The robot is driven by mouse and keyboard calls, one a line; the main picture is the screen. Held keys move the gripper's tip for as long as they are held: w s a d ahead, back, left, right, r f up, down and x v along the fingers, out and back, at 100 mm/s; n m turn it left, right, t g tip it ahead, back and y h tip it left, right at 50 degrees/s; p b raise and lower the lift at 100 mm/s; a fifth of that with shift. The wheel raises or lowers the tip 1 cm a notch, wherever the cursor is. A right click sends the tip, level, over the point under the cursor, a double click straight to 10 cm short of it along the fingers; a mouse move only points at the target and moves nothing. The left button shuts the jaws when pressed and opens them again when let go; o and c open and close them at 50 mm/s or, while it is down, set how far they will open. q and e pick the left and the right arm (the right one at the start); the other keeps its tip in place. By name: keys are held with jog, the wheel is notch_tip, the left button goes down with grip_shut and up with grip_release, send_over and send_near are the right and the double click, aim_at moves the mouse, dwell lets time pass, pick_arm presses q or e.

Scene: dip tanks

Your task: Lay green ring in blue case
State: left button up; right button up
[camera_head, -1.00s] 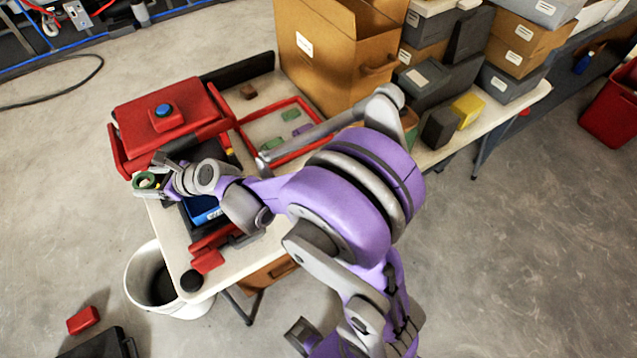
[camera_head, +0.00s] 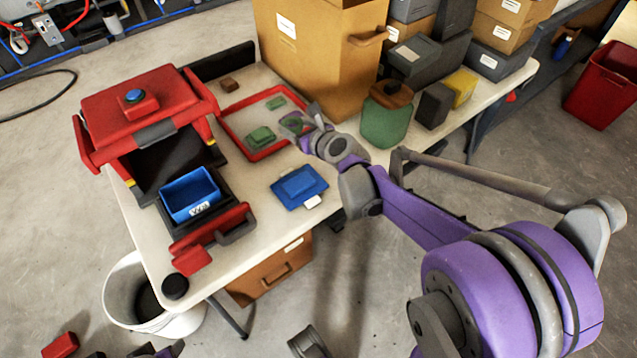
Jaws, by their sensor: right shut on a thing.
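The blue case (camera_head: 177,194) is an open-topped blue box with a white label, standing on a dark base in front of the red housing. A flat blue lid-like piece (camera_head: 298,185) lies on the table to its right. My right gripper (camera_head: 292,123) is shut on the green ring, over the right edge of the red-framed tray and well away from the case. The ring is small and partly hidden by the fingers. Whether it touches the tray cannot be told.
The red-framed tray (camera_head: 235,139) holds several green pieces. The red housing (camera_head: 105,117) with a blue button stands at the left. A green jar (camera_head: 383,126) and a tall cardboard box (camera_head: 300,75) stand beyond my arm. A red handle piece (camera_head: 187,247) lies at the near edge.

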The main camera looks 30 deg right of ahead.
jog(key=m+h+b, duration=0.1)
jog(key=h+b, duration=0.1)
jog(key=b, duration=0.1)
send_over(314, 158)
notch_tip(314, 158, down, 3)
notch_tip(314, 158, down, 10)
jog(key=b, duration=0.3)
jog(key=shift+a, duration=0.1)
pick_arm(q)
notch_tip(314, 158, down, 9)
jog(key=shift+w+f, duration=0.15)
jog(key=shift+w, duration=0.15)
pick_arm(e)
jog(key=shift+s, duration=0.1)
jog(key=shift+f+b, duration=0.2)
jog(key=shift+b, duration=0.15)
jog(key=o, duration=1.3)
pick_arm(q)
jog(key=shift+f, duration=0.15)
pick_arm(e)
jog(key=shift+o, duration=0.4)
jog(key=shift+r, duration=0.15)
